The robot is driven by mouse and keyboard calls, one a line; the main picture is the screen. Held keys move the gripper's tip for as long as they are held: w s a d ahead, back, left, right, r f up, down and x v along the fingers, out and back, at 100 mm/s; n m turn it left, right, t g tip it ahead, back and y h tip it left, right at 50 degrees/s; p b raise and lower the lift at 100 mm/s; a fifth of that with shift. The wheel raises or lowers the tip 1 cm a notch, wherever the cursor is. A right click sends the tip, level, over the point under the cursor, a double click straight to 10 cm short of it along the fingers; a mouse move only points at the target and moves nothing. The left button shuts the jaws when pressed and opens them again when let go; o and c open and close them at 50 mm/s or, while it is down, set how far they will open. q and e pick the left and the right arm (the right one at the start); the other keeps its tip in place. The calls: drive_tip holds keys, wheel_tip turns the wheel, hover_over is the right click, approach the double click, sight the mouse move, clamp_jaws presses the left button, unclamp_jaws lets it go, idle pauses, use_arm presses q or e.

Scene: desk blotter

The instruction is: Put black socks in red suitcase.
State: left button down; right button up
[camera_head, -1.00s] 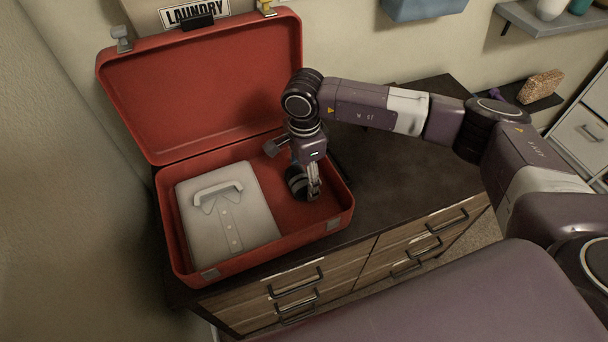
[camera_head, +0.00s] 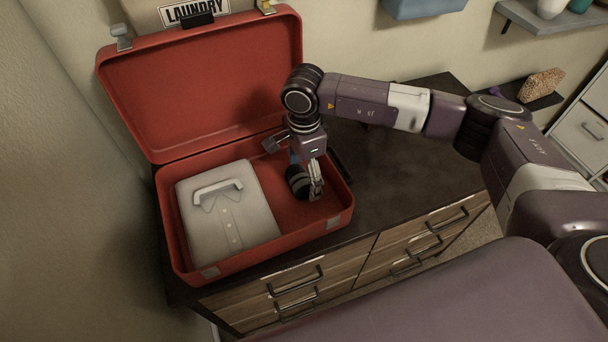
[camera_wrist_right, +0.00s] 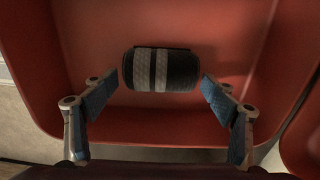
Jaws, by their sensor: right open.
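The black socks (camera_head: 297,181), a dark roll with grey bands, lie inside the red suitcase (camera_head: 282,248), in its right part. My right gripper (camera_head: 312,184) is over them, partly covering them in the head view. In the right wrist view the socks (camera_wrist_right: 175,70) lie on the suitcase's red floor (camera_wrist_right: 225,30), centred between the blue-padded fingers. The fingers are spread, with a gap on each side of the socks, and hold nothing. The suitcase stands open with its lid (camera_head: 205,85) raised. My left gripper is not in view.
A folded light shirt (camera_head: 235,220) fills the left part of the suitcase. The suitcase stands on a dark-topped dresser (camera_head: 405,185), whose top is clear to the right. A laundry-labelled box (camera_head: 196,12) is behind the lid. A wall shelf (camera_head: 560,22) is at upper right.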

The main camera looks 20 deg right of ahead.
sight(304, 174)
wheel_tip(304, 174, up, 10)
drive_tip(key=shift+b, duration=1.15)
drive_tip(key=shift+r, duration=0.7)
